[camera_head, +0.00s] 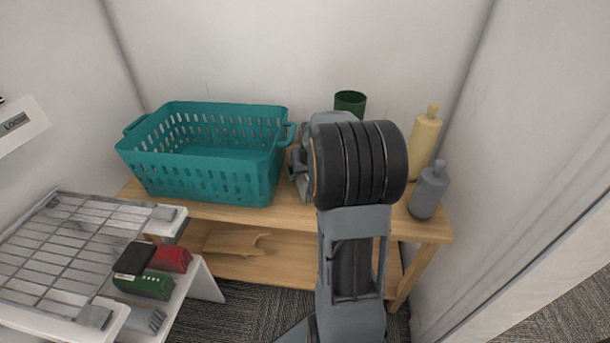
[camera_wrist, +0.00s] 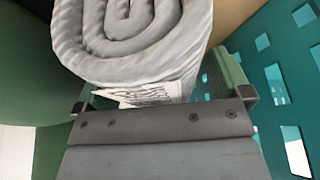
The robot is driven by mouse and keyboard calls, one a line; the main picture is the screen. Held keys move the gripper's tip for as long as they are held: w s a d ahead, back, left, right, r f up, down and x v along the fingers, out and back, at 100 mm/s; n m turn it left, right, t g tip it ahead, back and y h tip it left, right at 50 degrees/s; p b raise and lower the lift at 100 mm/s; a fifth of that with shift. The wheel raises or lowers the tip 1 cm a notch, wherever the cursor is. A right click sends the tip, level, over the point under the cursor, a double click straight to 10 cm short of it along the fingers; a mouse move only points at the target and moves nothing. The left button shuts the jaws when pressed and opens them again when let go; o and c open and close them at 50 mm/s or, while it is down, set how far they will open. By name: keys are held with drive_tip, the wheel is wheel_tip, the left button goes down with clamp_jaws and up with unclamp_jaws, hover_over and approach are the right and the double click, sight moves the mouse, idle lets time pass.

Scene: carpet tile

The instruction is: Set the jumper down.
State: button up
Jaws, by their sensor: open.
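The jumper (camera_wrist: 135,45) is a grey knitted roll with a spiral end and a white printed label, at the top of the wrist view. My gripper (camera_wrist: 165,92) is open, with one finger on each side of the roll's near end. I cannot tell whether either finger touches it. In the head view my arm hides the jumper and most of my gripper, above the wooden bench (camera_head: 245,213), right of the teal basket (camera_head: 205,185).
The basket's wall also fills the right of the wrist view (camera_wrist: 270,65). A dark green cup (camera_head: 350,102) stands behind my arm. A cream bottle (camera_head: 425,137) and a grey bottle (camera_head: 428,192) stand at the bench's right end. A white rack (camera_head: 85,255) is at front left.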

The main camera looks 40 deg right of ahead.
drive_tip(key=shift+c, duration=0.4)
drive_tip(key=c, duration=1.2)
drive_tip(key=shift+r, duration=0.1)
